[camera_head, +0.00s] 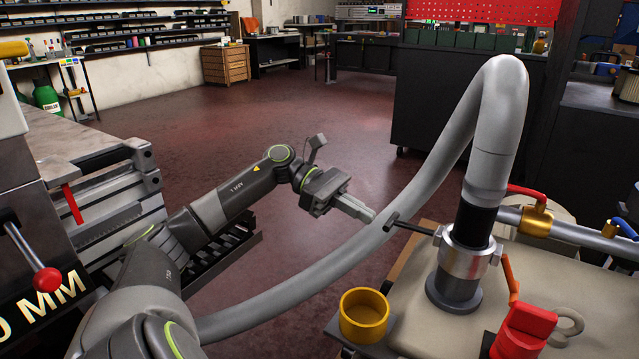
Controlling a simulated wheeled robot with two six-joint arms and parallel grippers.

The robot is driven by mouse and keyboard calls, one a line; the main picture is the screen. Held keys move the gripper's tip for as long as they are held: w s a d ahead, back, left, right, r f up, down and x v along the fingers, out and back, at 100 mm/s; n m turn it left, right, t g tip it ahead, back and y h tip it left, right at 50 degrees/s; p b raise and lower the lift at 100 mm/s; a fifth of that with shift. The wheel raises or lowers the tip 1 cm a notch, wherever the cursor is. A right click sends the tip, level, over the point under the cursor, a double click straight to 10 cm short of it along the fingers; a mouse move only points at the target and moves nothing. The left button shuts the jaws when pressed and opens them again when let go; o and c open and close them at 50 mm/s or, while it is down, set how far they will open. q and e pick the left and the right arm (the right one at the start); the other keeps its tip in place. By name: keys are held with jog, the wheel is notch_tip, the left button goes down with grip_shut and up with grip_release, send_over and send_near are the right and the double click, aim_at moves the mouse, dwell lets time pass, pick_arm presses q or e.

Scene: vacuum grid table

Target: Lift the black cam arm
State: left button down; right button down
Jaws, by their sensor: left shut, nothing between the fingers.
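The black cam arm (412,227) is a thin dark T-shaped lever. It sticks out to the left from the silver clamp collar (468,262) around the upright hose fitting. Its crossbar end (391,222) is at the left tip. My left gripper (370,215) comes in from the left with its fingers shut and nothing held. Its fingertips point at the crossbar end and are just left of it. I cannot tell whether they touch it. My right gripper is not in view.
A thick grey hose (420,185) arches up from the fitting and runs behind the lever. A yellow cup (364,315) stands at the table's left edge. A red-handled brass valve (536,220), an orange lever (510,277) and a red block (524,331) are right of the fitting.

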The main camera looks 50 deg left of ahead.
pick_arm(q)
jog(key=p+v, duration=0.2)
jog(key=v, duration=1.1)
jog(key=shift+a, duration=0.3)
jog(key=shift+s, duration=0.15)
